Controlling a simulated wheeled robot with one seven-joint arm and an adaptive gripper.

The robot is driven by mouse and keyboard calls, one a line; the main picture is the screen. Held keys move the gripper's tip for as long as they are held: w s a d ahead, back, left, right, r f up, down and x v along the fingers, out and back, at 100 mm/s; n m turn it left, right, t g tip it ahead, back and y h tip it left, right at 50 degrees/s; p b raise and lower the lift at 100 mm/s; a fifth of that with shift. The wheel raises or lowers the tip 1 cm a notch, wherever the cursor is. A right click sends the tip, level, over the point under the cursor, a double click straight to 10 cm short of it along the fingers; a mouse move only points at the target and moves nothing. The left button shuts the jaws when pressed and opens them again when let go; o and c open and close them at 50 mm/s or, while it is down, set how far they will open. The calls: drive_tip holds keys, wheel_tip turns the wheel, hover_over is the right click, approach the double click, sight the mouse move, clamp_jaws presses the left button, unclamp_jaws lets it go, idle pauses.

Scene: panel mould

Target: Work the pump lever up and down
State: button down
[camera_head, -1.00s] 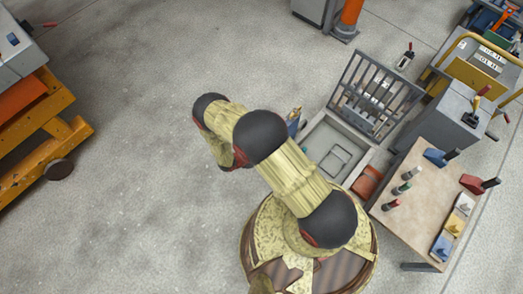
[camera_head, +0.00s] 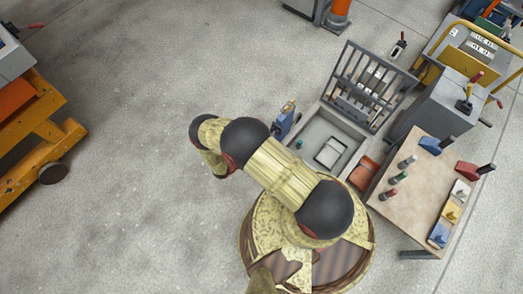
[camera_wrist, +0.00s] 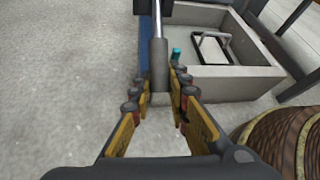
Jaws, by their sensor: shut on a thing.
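The pump lever is a thin metal rod with a dark grey grip (camera_wrist: 159,62) in the wrist view. My gripper (camera_wrist: 158,88) is shut on the lever's grip, with yellow and dark fingers on both sides of it. The pump (camera_head: 283,124) is a blue body with a brass-coloured top in the head view, at the left side of the mould's basin. In the wrist view, part of its blue body (camera_wrist: 146,45) shows behind the lever. My gripper is hidden behind my arm in the head view.
The grey basin (camera_wrist: 235,83) holds a dark frame (camera_wrist: 212,46) and a small teal piece (camera_wrist: 177,54). A barred panel (camera_head: 370,88) stands upright behind it. A table (camera_head: 415,190) with tools is to the right, an orange cart (camera_head: 40,140) at far left. Floor between is clear.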

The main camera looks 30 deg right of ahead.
drive_tip(key=shift+f, duration=0.1)
drive_tip(key=c, duration=1.7)
unclamp_jaws()
drive_tip(key=shift+c, duration=0.2)
drive_tip(key=shift+o, duration=0.3)
drive_tip(key=v, duration=1.2)
